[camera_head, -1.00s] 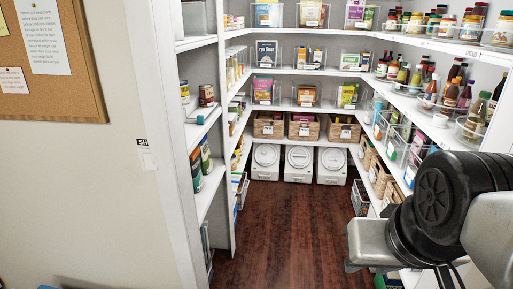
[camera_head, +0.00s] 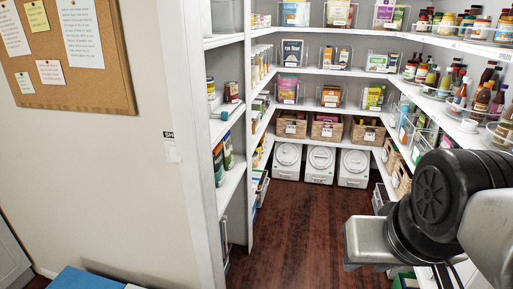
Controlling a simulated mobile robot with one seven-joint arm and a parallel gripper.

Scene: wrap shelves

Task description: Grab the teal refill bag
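I cannot pick out a teal refill bag for certain in the head view. A small teal-green item (camera_head: 404,131) shows among the goods on the right-hand shelves, too small to identify. A green thing (camera_head: 405,282) shows partly at the bottom edge, below my arm. My arm's black and grey links fill the lower right and hide part of the right shelves. My gripper's fingers are not in view.
White shelves line the pantry's left, back and right walls. Wicker baskets (camera_head: 327,128) and white lidded bins (camera_head: 320,164) stand at the back. The dark wood floor (camera_head: 300,225) is clear. A wall with a corkboard (camera_head: 112,95) is left; a blue surface (camera_head: 92,281) is below it.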

